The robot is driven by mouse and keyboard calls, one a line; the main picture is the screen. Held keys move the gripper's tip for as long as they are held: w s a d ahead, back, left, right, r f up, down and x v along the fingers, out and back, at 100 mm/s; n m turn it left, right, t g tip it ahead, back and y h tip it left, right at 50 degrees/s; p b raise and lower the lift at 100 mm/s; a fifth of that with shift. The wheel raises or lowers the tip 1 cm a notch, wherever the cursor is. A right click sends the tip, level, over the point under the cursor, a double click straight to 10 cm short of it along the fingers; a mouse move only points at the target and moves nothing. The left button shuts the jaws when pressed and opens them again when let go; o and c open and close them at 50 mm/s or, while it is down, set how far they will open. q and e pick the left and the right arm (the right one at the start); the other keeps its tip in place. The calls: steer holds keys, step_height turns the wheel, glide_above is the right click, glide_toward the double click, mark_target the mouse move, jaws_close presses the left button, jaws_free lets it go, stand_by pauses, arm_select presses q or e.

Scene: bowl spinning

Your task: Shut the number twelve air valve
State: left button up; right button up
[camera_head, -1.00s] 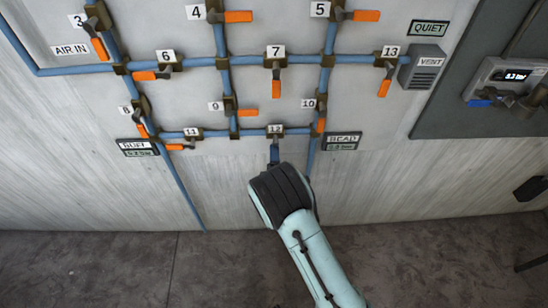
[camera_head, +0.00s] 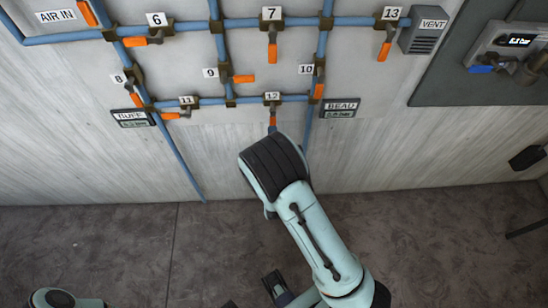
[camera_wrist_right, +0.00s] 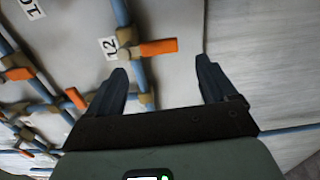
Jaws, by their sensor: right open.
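The number twelve air valve (camera_head: 272,104) sits on the lower horizontal blue pipe. Its orange handle (camera_head: 272,121) points down, across the pipe. In the right wrist view the label 12 (camera_wrist_right: 108,47) and the orange handle (camera_wrist_right: 157,47) show clearly, the handle again crossing its pipe. My right gripper (camera_wrist_right: 161,68) is open and empty, its two dark fingers apart. The handle lies just beyond the gap between the fingertips, with no contact visible. In the head view my right wrist (camera_head: 274,167) is just below the valve and hides the fingers.
Valve 11 (camera_head: 186,101) is left of valve 12, and valve 10 (camera_head: 318,90) is above right. The BEAD gauge sign (camera_head: 340,107) is close on the right. Valve 7 (camera_head: 271,27) is higher up. The wall below the pipes is bare.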

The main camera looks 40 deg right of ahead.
arm_select(q)
steer(key=shift+f, duration=0.25)
arm_select(e)
steer(key=v, duration=0.6)
steer(key=shift+s+a, duration=0.2)
steer(key=shift+s, duration=0.15)
steer(key=s+a+f+m+g+y+p, duration=0.1)
steer(key=s+f+m+g+y, duration=0.25)
steer(key=f, duration=0.55)
steer(key=s+a+f+m+g+y+p, duration=0.1)
steer(key=s+f+m+g+y+p, duration=0.2)
steer(key=f, duration=0.6)
arm_select(q)
step_height(320, 180, up, 7)
steer(key=w+p, duration=0.1)
steer(key=w, duration=0.1)
steer(key=shift+w+p, duration=0.25)
steer(key=shift+p, duration=0.15)
arm_select(e)
steer(key=s+a+f+m+g+y, duration=0.2)
steer(key=s+a+m+g+y, duration=0.1)
steer(key=s, duration=0.5)
steer(key=s+a+f+m+g+y, duration=0.2)
steer(key=s+a+m+g+y, duration=0.2)
steer(key=s+a+m+g, duration=0.2)
steer(key=s+a, duration=0.1)
steer(key=a, duration=0.1)
steer(key=shift+s+a+f+g, duration=0.35)
steer(key=shift+a+f, duration=0.05)
